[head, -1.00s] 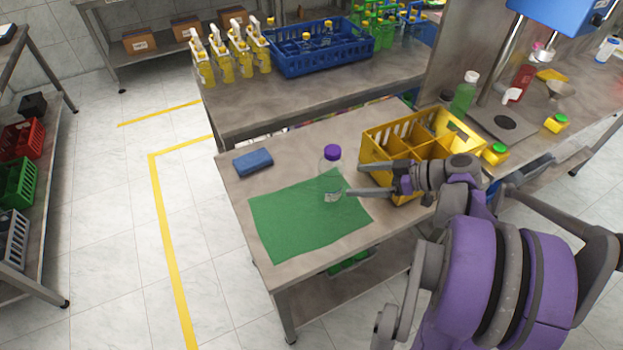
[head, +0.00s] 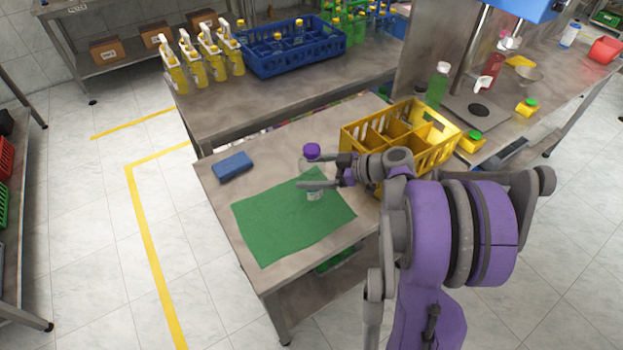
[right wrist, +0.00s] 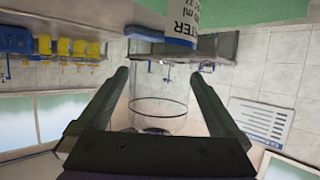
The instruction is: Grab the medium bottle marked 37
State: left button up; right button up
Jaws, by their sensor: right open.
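In the right wrist view the fingers (right wrist: 158,98) lie on either side of the clear bottle body, apparently with gaps. My left gripper is not in view.
A yellow divided crate (head: 425,150) stands just behind and right of the bottle, close to my right arm.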

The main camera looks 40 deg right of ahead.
jog(key=shift+c, duration=0.3)
jog(key=c, duration=1.1)
